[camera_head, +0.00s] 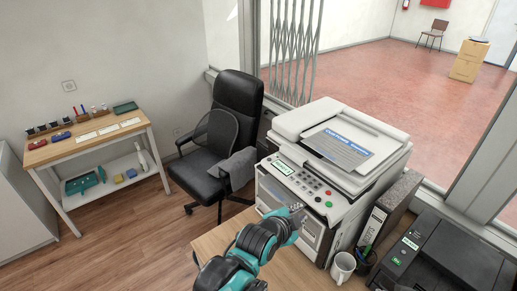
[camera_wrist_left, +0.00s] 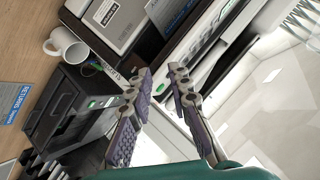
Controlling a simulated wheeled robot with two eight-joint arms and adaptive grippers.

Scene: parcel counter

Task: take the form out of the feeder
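The form, a sheet with blue bands (camera_head: 340,148), lies flat in the feeder on top of the white copier (camera_head: 298,122). My left gripper (camera_head: 297,210) is in front of the copier's front side, below the control panel and apart from the form. In the left wrist view its two fingers (camera_wrist_left: 161,74) are spread with a gap between them and hold nothing. A blue-banded patch (camera_wrist_left: 165,10) shows at the top of that view; I cannot tell if it is the form. My right gripper is in neither view.
A black office chair (camera_head: 238,110) is behind left. A side table (camera_head: 90,140) with small items stands far left.

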